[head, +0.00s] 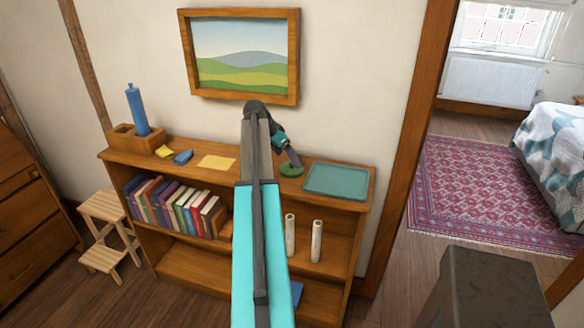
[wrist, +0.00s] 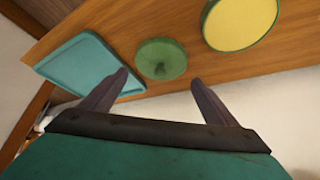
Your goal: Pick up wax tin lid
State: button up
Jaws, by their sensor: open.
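The wax tin lid is a round green disc with a small knob (wrist: 161,58). It lies on the wooden shelf top, and in the head view it shows just left of the teal tray (head: 291,171). My gripper (wrist: 160,80) is open and empty, with its two dark fingers spread. In the wrist view the lid appears just beyond the fingertips, between them. In the head view my gripper (head: 294,160) is right over the lid and partly covers it. The round green tin with yellow wax (wrist: 241,22) stands right of the lid in the wrist view; my arm hides it in the head view.
The teal tray (head: 336,180) lies close beside the lid. The wall and framed picture (head: 241,55) rise behind the shelf (head: 130,158).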

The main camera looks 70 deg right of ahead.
aim_at(291, 163)
jog(key=shift+d+f, duration=0.1)
jog(key=shift+f, duration=0.1)
dwell(0.3)
jog(key=shift+p+x, duration=1.1)
jog(key=shift+x, duration=0.15)
jog(key=shift+p+x, duration=0.3)
jog(key=shift+x, duration=0.9)
jog(key=shift+s, duration=0.1)
jog(key=c, duration=0.6)
jog(key=shift+c, duration=0.2)
jog(key=shift+r, duration=0.1)
jog(key=shift+r+b, duration=1.05)
jog(key=shift+r, duration=0.5)
jog(key=w+a+r+b, duration=0.1)
jog(key=w+a+b, duration=0.1)
jog(key=a, duration=0.5)
jog(key=w+a+b, duration=0.3)
jog(key=w+a, duration=0.1)
jog(key=a, duration=0.3)
jog(key=shift+w+a+r, duration=0.2)
jog(key=shift+a+r, duration=0.15)
